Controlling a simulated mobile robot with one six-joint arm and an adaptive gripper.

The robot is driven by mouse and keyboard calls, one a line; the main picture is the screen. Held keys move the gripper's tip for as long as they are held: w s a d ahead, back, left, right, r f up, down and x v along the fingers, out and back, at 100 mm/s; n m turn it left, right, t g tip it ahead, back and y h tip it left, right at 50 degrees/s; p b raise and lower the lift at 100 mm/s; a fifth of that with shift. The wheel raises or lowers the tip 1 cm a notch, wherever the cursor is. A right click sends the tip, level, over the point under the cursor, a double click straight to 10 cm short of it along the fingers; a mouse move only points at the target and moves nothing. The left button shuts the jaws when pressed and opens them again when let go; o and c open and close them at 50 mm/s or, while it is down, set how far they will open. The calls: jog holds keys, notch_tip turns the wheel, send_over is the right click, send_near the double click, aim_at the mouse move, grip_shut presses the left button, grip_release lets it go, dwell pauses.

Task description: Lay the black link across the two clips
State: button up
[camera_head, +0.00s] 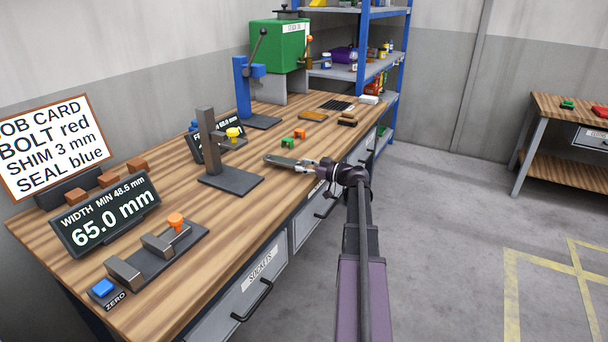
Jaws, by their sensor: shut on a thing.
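My gripper (308,167) is at the front edge of the wooden bench and is shut on a long dark bar, the black link (284,161). The link points left over the bench top. I cannot tell whether it touches the wood. Two small bracket-shaped pieces, which look like the clips, stand beyond it: a green clip (288,143) and an orange clip (300,134). They are close together, and the link is apart from both, on the near side of them.
A dark stand (208,150) with a yellow knob is left of the link. A blue press (243,90) stands behind. A gauge with a 65.0 mm display (112,217) is at the near left. Dark blocks (347,120) lie right of the clips. Bare wood surrounds the clips.

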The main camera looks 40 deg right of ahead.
jog(key=shift+f+b, duration=0.65)
jog(key=shift+f, duration=0.3)
jog(key=shift+f, duration=0.1)
jog(key=o, duration=1.3)
jog(key=shift+o, duration=0.2)
jog(key=shift+f, duration=0.1)
jog(key=v, duration=1.4)
jog(key=shift+a, duration=0.1)
